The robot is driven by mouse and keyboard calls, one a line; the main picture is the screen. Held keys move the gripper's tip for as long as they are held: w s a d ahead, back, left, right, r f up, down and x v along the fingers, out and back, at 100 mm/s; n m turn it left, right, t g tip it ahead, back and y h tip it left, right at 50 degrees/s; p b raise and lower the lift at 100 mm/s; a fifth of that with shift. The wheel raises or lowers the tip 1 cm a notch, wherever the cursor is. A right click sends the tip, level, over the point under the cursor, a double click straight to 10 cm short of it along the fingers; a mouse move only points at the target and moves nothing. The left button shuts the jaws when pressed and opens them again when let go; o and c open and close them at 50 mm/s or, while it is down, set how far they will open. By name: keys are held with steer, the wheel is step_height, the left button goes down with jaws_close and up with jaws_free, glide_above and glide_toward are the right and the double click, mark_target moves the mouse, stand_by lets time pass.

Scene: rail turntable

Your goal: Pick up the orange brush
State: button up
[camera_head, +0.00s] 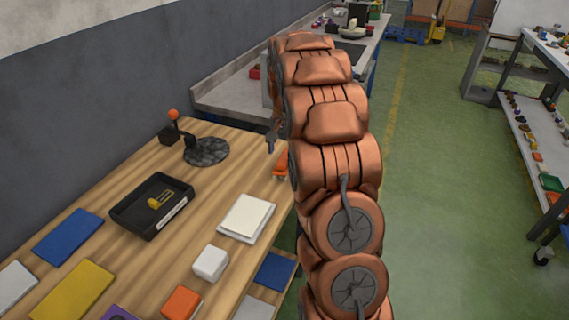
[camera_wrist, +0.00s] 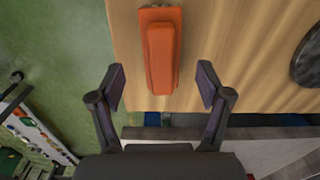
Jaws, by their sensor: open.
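The orange brush (camera_wrist: 160,55) lies on the wooden table near its edge, in the upper middle of the wrist view. In the head view the brush (camera_head: 281,164) shows only in part, beside my arm, which hides the rest. My gripper (camera_wrist: 161,80) is open, with one finger on each side of the brush's near end in the picture. The fingers look apart from the brush, and nothing is between them in their grip. In the head view part of my gripper (camera_head: 271,142) shows just beyond the brush.
The wooden table (camera_head: 130,185) also holds a round dark turntable (camera_head: 206,152), a black tray (camera_head: 152,205) with a yellow item, a white pad (camera_head: 246,218) and a white block (camera_head: 210,262). A grey counter (camera_head: 230,98) stands beyond. Green floor (camera_head: 430,200) is open to the right.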

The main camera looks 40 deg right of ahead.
mark_target(284, 156)
steer(key=shift+w+f+p, duration=0.15)
steer(key=shift+f+p, duration=0.8)
steer(key=shift+f, duration=1.7)
steer(key=shift+c, duration=0.4)
steer(key=c, duration=1.2)
steer(key=shift+r, duration=0.1)
steer(key=shift+d+r+b, duration=0.1)
steer(key=shift+r+b, duration=0.6)
steer(key=shift+r, duration=0.9)
steer(key=shift+s, duration=0.2)
steer(key=s+a+r+b, duration=0.1)
steer(key=s+a+b, duration=0.3)
steer(key=s, duration=1)
steer(key=a, duration=0.2)
steer(key=shift+a+r, duration=0.35)
